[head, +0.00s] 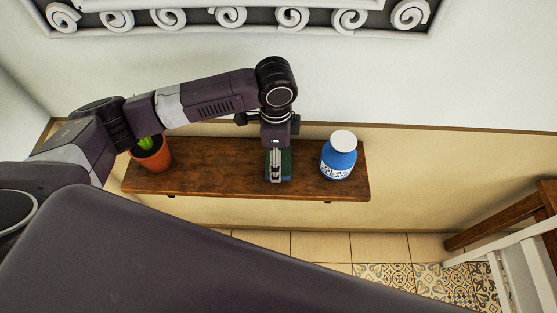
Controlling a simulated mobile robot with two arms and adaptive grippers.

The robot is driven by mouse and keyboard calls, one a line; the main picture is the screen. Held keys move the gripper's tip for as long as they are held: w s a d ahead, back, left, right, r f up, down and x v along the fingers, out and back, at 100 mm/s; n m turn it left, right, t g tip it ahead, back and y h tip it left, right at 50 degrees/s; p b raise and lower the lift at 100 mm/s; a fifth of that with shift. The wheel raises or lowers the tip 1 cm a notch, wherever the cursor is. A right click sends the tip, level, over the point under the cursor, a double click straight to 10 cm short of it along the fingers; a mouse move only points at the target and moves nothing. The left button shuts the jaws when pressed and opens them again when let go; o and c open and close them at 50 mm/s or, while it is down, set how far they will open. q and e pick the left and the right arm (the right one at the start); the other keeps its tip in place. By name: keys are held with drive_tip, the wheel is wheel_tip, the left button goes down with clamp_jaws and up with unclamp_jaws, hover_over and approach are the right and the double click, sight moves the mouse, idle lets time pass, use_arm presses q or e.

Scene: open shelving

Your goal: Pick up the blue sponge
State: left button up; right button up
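A small block with a dark green upper part and a bluish lower edge, apparently the blue sponge (287,168), is on the brown wooden shelf (225,170) in the head view. My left gripper (276,174) points down right at it and covers much of it. The fingers overlap the block in the picture. I cannot tell whether they are open or closed around it, or whether they touch it. My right gripper is not in view.
A blue jar with a white lid (339,157) stands on the shelf to the right of the block. A terracotta plant pot (152,155) stands at the shelf's left end, partly behind my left arm. White-and-brown furniture (520,240) is at the right edge.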

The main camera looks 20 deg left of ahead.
use_arm(q)
drive_tip(key=shift+r, duration=0.15)
wheel_tip(320, 180, up, 9)
drive_tip(key=shift+f+b, duration=0.2)
drive_tip(key=shift+b, duration=0.8)
drive_tip(key=shift+r, duration=0.55)
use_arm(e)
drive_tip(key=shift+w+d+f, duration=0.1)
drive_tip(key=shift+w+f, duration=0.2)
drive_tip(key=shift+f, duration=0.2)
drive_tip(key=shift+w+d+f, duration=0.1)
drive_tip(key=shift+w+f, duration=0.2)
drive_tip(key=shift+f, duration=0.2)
